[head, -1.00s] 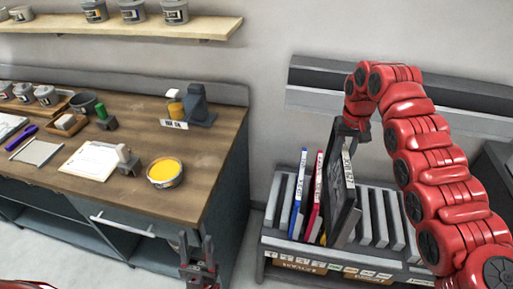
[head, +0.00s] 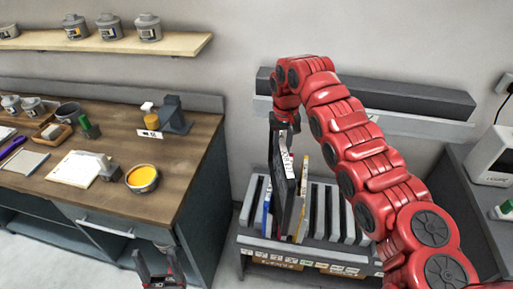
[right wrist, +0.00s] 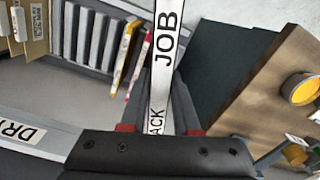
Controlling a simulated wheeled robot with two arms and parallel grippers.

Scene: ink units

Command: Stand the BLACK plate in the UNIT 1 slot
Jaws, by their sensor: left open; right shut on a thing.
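My right gripper (head: 285,122) is shut on the top edge of the black plate (head: 282,182). The plate hangs roughly upright over the slotted rack (head: 345,240). Its white edge label (right wrist: 164,60) shows "JOB" and "ACK" in the right wrist view. I cannot tell whether its lower edge is inside a slot. In the head view a blue plate (head: 267,212) stands just left of it and a yellow plate (head: 302,212) just right. A red plate (right wrist: 128,75) shows in the right wrist view and is mostly hidden in the head view. My left gripper (head: 161,268) is open and empty, low by the workbench.
The workbench (head: 190,160) at left carries an open yellow ink can (head: 142,177), papers and tools. A grey ledge (head: 370,98) runs along the wall behind my right arm. Several slots at the rack's right look empty. A side counter (head: 470,185) stands at right.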

